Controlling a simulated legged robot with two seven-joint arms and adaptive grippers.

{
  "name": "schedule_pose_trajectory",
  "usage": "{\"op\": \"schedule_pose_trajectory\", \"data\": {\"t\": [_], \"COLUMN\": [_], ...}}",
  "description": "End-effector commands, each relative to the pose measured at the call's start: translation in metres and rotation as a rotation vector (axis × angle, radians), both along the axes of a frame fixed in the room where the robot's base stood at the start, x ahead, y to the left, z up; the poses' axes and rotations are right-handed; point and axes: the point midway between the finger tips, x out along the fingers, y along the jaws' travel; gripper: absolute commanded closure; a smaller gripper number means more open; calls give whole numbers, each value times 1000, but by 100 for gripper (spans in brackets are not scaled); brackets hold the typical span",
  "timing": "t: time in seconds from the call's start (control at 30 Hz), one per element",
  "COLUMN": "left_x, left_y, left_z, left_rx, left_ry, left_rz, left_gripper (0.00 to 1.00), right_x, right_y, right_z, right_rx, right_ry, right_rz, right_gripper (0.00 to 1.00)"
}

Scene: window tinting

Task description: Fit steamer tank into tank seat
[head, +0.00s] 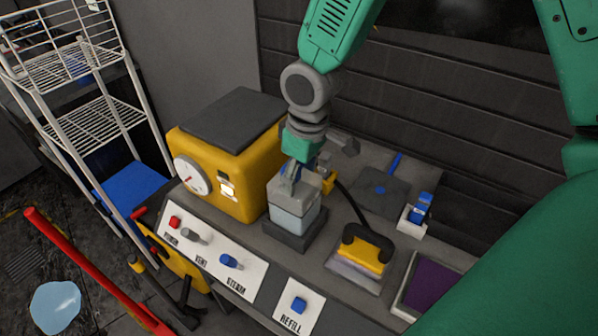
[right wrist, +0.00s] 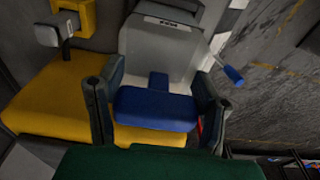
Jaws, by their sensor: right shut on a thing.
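The steamer tank (head: 292,212) is a grey box with a paler lower part and a blue handle on top. My right gripper (head: 293,172) comes down from above and is shut on that handle. In the right wrist view the blue handle (right wrist: 155,110) lies between the two dark fingers, over the grey tank top (right wrist: 165,50). The tank stands upright over the dark tank seat (head: 296,238), beside the yellow steamer (head: 240,150). I cannot tell whether it rests fully down in the seat. My left gripper is not in view.
A control panel (head: 205,242) with knobs and a lever is in front of the steamer. A refill button (head: 298,304) is at the front edge. A yellow hand tool (head: 364,252) with a black hose stands right of the tank. A white wire rack (head: 92,115) is at left.

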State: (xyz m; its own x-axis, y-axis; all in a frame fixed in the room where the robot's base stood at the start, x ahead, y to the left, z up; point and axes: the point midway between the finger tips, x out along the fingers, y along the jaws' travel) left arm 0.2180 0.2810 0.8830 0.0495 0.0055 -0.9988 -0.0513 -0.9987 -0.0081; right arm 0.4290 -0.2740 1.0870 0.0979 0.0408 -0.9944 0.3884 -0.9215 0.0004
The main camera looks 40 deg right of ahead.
Motion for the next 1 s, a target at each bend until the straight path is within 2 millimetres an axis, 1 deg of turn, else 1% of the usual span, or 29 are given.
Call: {"op": "schedule_pose_trajectory", "data": {"t": [0.87,0.9,0.93,1.0], "left_x": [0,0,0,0], "left_y": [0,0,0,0], "left_z": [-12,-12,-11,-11], "left_rx": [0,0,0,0], "left_ry": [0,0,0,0], "left_rz": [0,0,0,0], "left_gripper": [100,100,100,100], "right_x": [0,0,0,0], "right_y": [0,0,0,0], "right_z": [-21,-21,-20,-20], "right_rx": [0,-1,-1,0], "right_ry": [0,-1,-1,-1], "right_rz": [0,0,0,0], "right_gripper": [92,26,16,15]}}
